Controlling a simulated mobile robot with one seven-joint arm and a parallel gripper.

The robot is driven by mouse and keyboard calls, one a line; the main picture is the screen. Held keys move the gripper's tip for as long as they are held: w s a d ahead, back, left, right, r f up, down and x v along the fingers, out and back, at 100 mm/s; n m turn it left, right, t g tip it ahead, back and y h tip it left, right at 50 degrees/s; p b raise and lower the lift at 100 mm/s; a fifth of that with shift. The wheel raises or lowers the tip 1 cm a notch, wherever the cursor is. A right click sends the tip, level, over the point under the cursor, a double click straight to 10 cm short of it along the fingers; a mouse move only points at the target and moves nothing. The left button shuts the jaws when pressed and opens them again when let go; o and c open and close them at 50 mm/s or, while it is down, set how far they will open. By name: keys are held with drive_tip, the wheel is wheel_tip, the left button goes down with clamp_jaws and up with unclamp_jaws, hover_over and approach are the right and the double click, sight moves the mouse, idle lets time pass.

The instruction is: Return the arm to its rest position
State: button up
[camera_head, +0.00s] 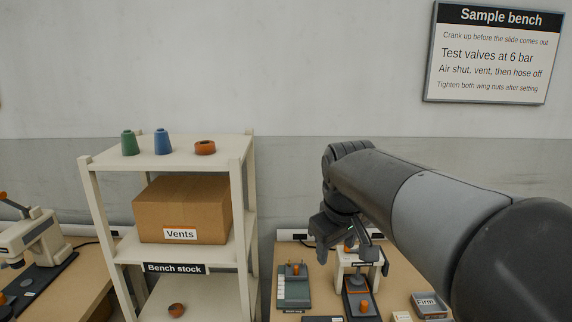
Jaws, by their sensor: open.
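My gripper (345,236) is at the end of my dark grey arm, which reaches in from the lower right. It hangs above the right-hand bench, in front of a small white press-like device (372,258). The gripper is open, and nothing shows between its jaws.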

drive_tip(key=s+d+f+m, duration=0.2)
drive_tip(key=s+f+m, duration=0.1)
drive_tip(key=s, duration=0.6)
drive_tip(key=s+d+f+m+t, duration=0.1)
drive_tip(key=s+d+f+m, duration=0.2)
drive_tip(key=s+f, duration=0.2)
drive_tip(key=s, duration=0.3)
drive_tip(key=shift+s+t, duration=0.3)
drive_tip(key=shift+s, duration=0.1)
drive_tip(key=shift+f, duration=0.1)
